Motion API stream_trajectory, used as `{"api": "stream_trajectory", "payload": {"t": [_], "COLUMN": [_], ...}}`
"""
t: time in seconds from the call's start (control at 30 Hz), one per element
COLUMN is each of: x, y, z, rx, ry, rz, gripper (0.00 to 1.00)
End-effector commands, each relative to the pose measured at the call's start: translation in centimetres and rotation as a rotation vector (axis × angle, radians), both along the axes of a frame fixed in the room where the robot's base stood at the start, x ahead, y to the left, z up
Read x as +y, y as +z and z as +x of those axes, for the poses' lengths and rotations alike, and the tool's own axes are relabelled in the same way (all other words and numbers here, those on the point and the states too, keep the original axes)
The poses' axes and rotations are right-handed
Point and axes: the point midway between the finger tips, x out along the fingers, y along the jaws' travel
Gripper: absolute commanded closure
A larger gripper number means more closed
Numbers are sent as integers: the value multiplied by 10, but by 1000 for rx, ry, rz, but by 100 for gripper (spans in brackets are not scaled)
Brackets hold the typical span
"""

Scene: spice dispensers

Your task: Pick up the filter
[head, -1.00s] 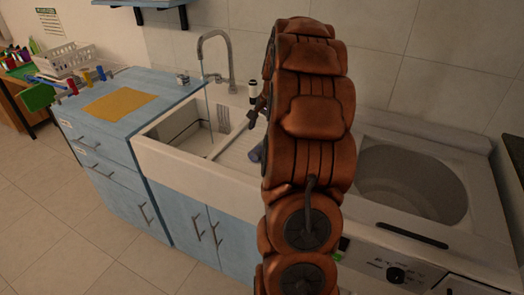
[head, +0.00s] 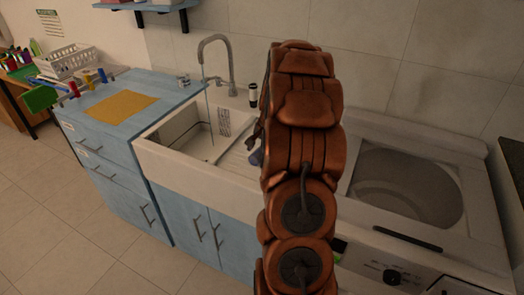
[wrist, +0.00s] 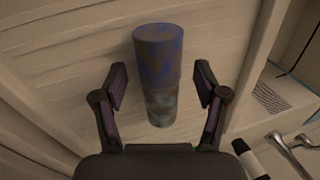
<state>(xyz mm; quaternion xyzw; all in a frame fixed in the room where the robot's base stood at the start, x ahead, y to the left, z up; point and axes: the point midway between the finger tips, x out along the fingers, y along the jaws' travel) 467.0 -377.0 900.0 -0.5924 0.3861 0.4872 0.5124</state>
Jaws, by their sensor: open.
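The filter (wrist: 158,75) looks like a blue, mottled cylinder with a greyer lower part. In the wrist view it stands on a pale ribbed surface, between the two fingers of my gripper (wrist: 162,82). The fingers are open, one on each side, with a visible gap to the filter on both sides. In the head view a small blue-grey piece (head: 256,157), seemingly the filter, shows at the left edge of my arm on the sink's drainboard. My arm hides most of my gripper there.
The white sink (head: 180,165) with a grey faucet (head: 217,52) lies left of my arm. A black-and-white bottle (head: 253,95) stands on the sink's back edge, close to my gripper in the wrist view. A washing machine (head: 420,225) with a round opening is on the right.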

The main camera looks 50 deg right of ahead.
Motion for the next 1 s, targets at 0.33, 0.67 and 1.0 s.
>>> {"api": "stream_trajectory", "payload": {"t": [0.33,0.67,1.0], "x": [0,0,0], "y": [0,0,2], "z": [0,0,0], "rx": [0,0,-1], "ry": [0,0,0], "rz": [0,0,-1], "gripper": [55,89,99]}}
